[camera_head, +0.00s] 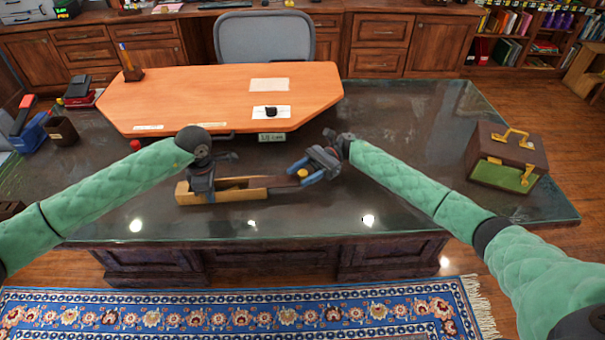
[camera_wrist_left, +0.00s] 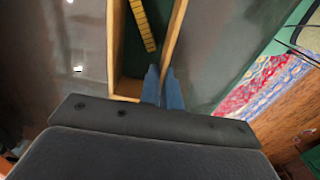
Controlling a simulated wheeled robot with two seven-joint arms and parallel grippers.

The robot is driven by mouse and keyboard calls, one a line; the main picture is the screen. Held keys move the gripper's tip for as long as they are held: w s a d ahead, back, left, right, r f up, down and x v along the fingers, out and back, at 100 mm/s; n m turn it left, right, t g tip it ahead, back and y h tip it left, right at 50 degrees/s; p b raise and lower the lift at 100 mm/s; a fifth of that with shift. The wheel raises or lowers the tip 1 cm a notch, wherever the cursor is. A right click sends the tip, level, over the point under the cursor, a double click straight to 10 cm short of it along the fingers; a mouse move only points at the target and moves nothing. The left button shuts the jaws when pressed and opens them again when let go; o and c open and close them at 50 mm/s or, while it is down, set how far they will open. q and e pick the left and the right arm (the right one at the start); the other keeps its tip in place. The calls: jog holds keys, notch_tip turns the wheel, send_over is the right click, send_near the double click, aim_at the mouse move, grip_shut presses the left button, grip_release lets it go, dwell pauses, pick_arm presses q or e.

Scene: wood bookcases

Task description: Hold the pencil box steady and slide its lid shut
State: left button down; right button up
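The pencil box (camera_head: 232,196) is a long light-wood box lying on the dark desk. Its brown lid (camera_head: 283,182) sticks out to the right, leaving the left part of the box open. My left gripper (camera_head: 202,188) is at the box's left part. In the left wrist view its blue fingertips (camera_wrist_left: 162,88) straddle one long wall of the box (camera_wrist_left: 172,45), one inside and one outside. A yellow segmented piece (camera_wrist_left: 142,25) lies inside on a green floor. My right gripper (camera_head: 310,172) is at the lid's right end, by a small yellow knob; its grip on it is unclear.
An orange-brown raised desktop (camera_head: 200,90) with papers stands behind the box. A brown case with gold handles (camera_head: 508,150) is at the right. A dark cup (camera_head: 62,130) and a blue holder (camera_head: 30,135) are at the far left. The glossy desk beside the box is clear.

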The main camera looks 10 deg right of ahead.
aim_at(259, 183)
grip_shut()
jog(key=a, duration=0.8)
jog(key=w+a, duration=0.1)
jog(key=a, duration=0.3)
jog(key=shift+w, duration=0.1)
jog(key=shift+a, duration=0.3)
jog(key=shift+a, duration=0.1)
jog(key=shift+o, duration=0.2)
grip_release()
jog(key=shift+v, duration=7.25)
